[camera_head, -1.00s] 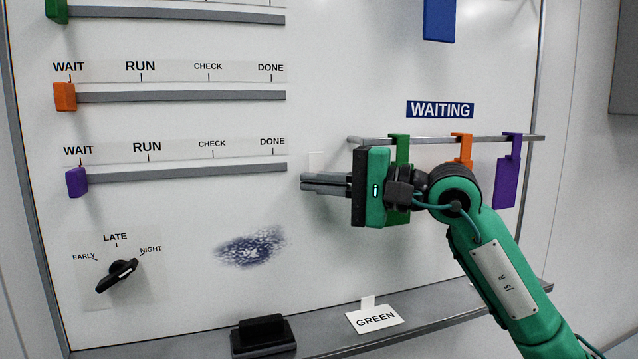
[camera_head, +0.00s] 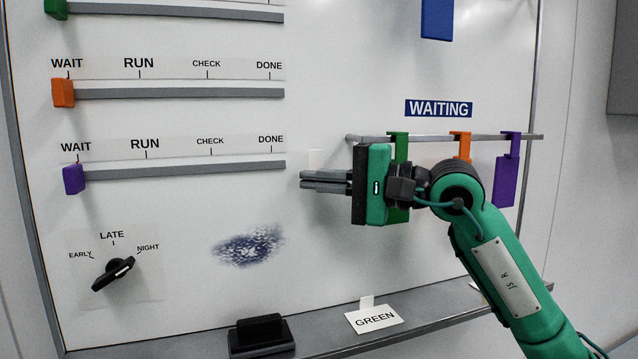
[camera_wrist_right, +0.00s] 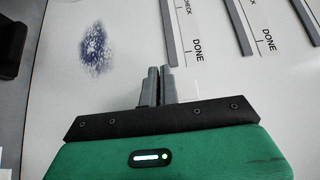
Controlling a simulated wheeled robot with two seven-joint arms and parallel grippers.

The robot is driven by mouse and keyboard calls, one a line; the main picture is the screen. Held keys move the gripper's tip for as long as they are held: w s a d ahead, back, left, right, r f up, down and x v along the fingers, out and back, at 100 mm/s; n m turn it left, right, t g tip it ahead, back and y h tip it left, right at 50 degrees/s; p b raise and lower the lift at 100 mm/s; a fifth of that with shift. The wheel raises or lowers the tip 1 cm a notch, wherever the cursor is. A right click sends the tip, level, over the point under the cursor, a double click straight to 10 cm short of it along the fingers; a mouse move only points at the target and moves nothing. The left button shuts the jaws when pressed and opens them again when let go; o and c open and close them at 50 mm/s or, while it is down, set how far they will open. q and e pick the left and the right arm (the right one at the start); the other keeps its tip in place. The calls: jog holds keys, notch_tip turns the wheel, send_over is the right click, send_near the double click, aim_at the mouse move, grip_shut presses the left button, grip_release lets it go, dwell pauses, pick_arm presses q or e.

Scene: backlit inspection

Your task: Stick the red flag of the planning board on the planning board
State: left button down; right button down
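The planning board (camera_head: 230,215) is a white upright board that fills most of the head view. My right gripper (camera_head: 302,181) is in front of its middle, fingers pointing left. In the right wrist view, its two grey fingers (camera_wrist_right: 159,88) lie side by side, with no clear gap. A small white piece (camera_head: 315,159) shows just above the fingers; it also shows beside them in the wrist view (camera_wrist_right: 187,90). I cannot tell whether it is held or on the board. I make out no red flag. My left gripper is out of view.
A ledge (camera_head: 330,339) below the board bears a black eraser-like block (camera_head: 260,334) and a white card reading GREEN (camera_head: 374,319). Green (camera_head: 399,148), orange (camera_head: 461,146) and purple (camera_head: 507,180) tags hang on a rail, partly behind my arm. A black knob (camera_head: 113,273) is at lower left.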

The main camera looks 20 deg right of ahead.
jog(key=shift+w, duration=0.2)
dwell(0.5)
jog(key=shift+w, duration=0.15)
dwell(0.6)
jog(key=shift+s+b, duration=0.25)
jog(key=shift+b, duration=0.05)
jog(key=shift+s, duration=0.15)
jog(key=shift+f+b, duration=0.2)
jog(key=shift+b, duration=0.2)
